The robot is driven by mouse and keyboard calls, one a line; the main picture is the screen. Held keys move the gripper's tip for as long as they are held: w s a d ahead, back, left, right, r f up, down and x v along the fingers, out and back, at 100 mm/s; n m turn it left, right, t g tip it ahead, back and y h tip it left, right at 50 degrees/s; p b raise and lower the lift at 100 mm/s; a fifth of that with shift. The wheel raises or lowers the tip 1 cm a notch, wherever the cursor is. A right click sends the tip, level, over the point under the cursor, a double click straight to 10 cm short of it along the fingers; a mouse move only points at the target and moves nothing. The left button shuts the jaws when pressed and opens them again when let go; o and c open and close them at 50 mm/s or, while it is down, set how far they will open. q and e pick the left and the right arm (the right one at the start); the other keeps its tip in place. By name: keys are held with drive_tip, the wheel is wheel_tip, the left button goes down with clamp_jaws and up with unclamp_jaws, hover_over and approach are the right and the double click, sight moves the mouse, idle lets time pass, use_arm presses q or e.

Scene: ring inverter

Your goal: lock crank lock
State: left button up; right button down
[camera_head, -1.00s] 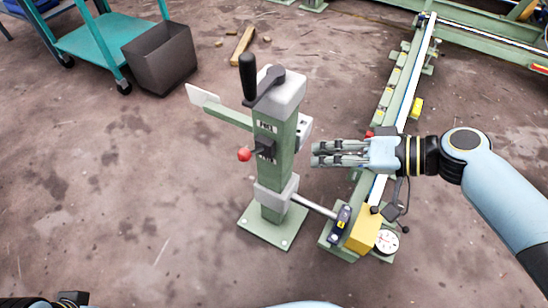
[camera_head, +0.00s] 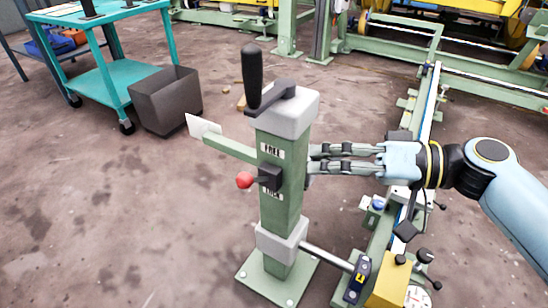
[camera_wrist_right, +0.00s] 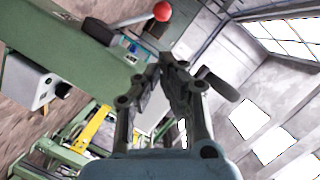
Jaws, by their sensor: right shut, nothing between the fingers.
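The crank post (camera_head: 283,212) is green with a grey cap and stands upright left of my right arm. A black crank handle (camera_head: 252,75) rises above the cap, on a dark crank arm (camera_head: 271,99). On the post's front, a lock lever with a red knob (camera_head: 244,180) points left, between the FREE label (camera_head: 271,151) and the LOCK label (camera_head: 272,194). My right gripper (camera_head: 312,160) is shut and empty at the post's right side, its tips beside or partly behind the post; contact cannot be told. The wrist view shows the red knob (camera_wrist_right: 162,11) beyond the fingertips (camera_wrist_right: 170,62).
A pale plate (camera_head: 203,127) on a green arm sticks out left of the post. A rod joins the post to a green rail with a yellow block (camera_head: 388,282). A grey bin (camera_head: 167,100) and teal cart (camera_head: 100,71) stand behind left. The left floor is clear.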

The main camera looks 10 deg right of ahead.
sight(255, 180)
use_arm(q)
drive_tip(key=shift+w+d+r+t+b, duration=0.25)
drive_tip(key=shift+w+d+r+b, duration=0.05)
drive_tip(key=shift+w+r+b, duration=0.35)
drive_tip(key=shift+w+d+r+t+b, duration=0.3)
drive_tip(key=shift+w+r+b, duration=0.15)
drive_tip(key=shift+r, duration=0.3)
use_arm(e)
drive_tip(key=x, duration=1)
use_arm(q)
drive_tip(key=shift+s, duration=0.2)
use_arm(e)
drive_tip(key=shift+f, duration=0.1)
